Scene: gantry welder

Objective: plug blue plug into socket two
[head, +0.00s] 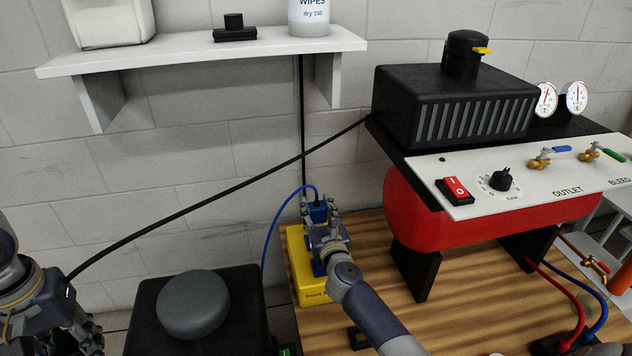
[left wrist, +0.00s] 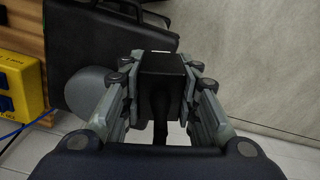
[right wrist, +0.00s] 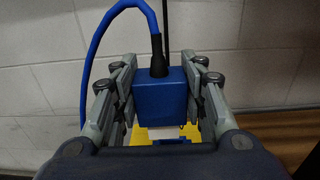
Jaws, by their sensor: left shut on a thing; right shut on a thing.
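The blue plug (head: 318,212) with its blue cable is held in my right gripper (head: 320,220), above the back part of the yellow socket box (head: 310,291). In the right wrist view the blue plug (right wrist: 160,92) is upright between the fingers, with a pale part below it and yellow behind; I cannot tell whether it touches a socket. Blue sockets (left wrist: 6,103) show on the yellow box at the left edge of the left wrist view; their numbers are unreadable. My left gripper (left wrist: 162,80) is shut on a black plug (left wrist: 162,65), away from the box.
A black cable (head: 215,191) stretches across the wall from my left gripper towards the compressor (head: 450,105). A black stool-like block with a round grey top (head: 193,304) stands left of the box. A shelf (head: 200,50) overhangs behind. Wooden bench top (head: 470,300) lies right.

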